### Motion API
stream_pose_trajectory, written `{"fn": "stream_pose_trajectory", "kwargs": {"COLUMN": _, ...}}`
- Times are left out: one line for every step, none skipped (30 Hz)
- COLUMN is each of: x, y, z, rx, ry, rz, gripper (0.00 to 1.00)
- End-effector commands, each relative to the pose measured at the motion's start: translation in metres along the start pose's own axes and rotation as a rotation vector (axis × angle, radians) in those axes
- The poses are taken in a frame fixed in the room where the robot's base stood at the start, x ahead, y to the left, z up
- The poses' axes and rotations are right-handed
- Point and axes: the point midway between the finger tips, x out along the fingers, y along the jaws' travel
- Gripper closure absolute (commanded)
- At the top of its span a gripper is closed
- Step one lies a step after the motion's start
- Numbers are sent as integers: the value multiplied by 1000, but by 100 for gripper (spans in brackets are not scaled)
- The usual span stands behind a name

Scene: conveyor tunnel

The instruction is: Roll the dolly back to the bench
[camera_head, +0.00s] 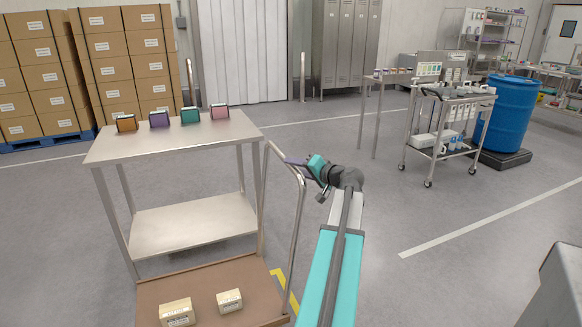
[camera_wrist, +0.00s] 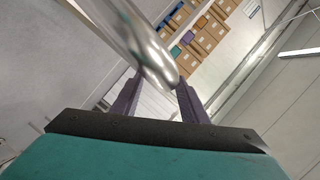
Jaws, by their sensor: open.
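The dolly has a brown deck (camera_head: 210,285) at the bottom of the head view and a bent metal push handle (camera_head: 300,215) at its right. Two small labelled cartons (camera_head: 177,312) (camera_head: 229,300) lie on the deck. The steel bench (camera_head: 170,140) stands just behind the dolly; the handle overlaps its right side in the picture. My gripper (camera_head: 299,163) is at the upper part of the handle. In the wrist view my gripper (camera_wrist: 158,82) has its fingers apart, and the handle bar (camera_wrist: 150,55) crosses the gap between them. Contact cannot be told.
Small coloured boxes (camera_head: 160,119) stand on the bench top. Yellow floor tape (camera_head: 291,298) shows beside the deck. A wheeled cart (camera_head: 440,150) and a blue drum (camera_head: 510,112) stand at the right. Stacked cartons (camera_head: 120,55) are at the back left. The middle floor is clear.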

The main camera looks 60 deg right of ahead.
Motion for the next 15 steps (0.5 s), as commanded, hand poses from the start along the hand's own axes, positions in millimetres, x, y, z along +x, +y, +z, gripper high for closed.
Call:
{"fn": "stream_pose_trajectory", "kwargs": {"x": 7, "y": 0, "z": -1, "rx": 0, "ry": -1, "rz": 0, "gripper": 60}}
{"fn": "stream_pose_trajectory", "kwargs": {"x": 10, "y": 0, "z": -1, "rx": 0, "ry": 0, "rz": 0, "gripper": 60}}
{"fn": "stream_pose_trajectory", "kwargs": {"x": 14, "y": 0, "z": -1, "rx": 0, "ry": 0, "rz": 0, "gripper": 60}}
{"fn": "stream_pose_trajectory", "kwargs": {"x": 16, "y": 0, "z": -1, "rx": 0, "ry": 0, "rz": 0, "gripper": 60}}
{"fn": "stream_pose_trajectory", "kwargs": {"x": 18, "y": 0, "z": -1, "rx": 0, "ry": 0, "rz": 0, "gripper": 60}}
{"fn": "stream_pose_trajectory", "kwargs": {"x": 20, "y": 0, "z": 0, "rx": 0, "ry": 0, "rz": 0, "gripper": 60}}
{"fn": "stream_pose_trajectory", "kwargs": {"x": 21, "y": 0, "z": 0, "rx": -1, "ry": 0, "rz": 0, "gripper": 60}}
{"fn": "stream_pose_trajectory", "kwargs": {"x": 22, "y": 0, "z": 0, "rx": -1, "ry": 0, "rz": 0, "gripper": 60}}
{"fn": "stream_pose_trajectory", "kwargs": {"x": 23, "y": 0, "z": 0, "rx": 0, "ry": 0, "rz": 0, "gripper": 60}}
{"fn": "stream_pose_trajectory", "kwargs": {"x": 24, "y": 0, "z": 0, "rx": 0, "ry": 0, "rz": 0, "gripper": 60}}
{"fn": "stream_pose_trajectory", "kwargs": {"x": 24, "y": 0, "z": 0, "rx": 0, "ry": 0, "rz": 0, "gripper": 60}}
{"fn": "stream_pose_trajectory", "kwargs": {"x": 24, "y": 0, "z": 0, "rx": 0, "ry": 0, "rz": 0, "gripper": 60}}
{"fn": "stream_pose_trajectory", "kwargs": {"x": 24, "y": 0, "z": 0, "rx": 0, "ry": 0, "rz": 0, "gripper": 60}}
{"fn": "stream_pose_trajectory", "kwargs": {"x": 24, "y": 0, "z": 0, "rx": 0, "ry": 0, "rz": 0, "gripper": 60}}
{"fn": "stream_pose_trajectory", "kwargs": {"x": 24, "y": 0, "z": 0, "rx": 0, "ry": 0, "rz": 0, "gripper": 60}}
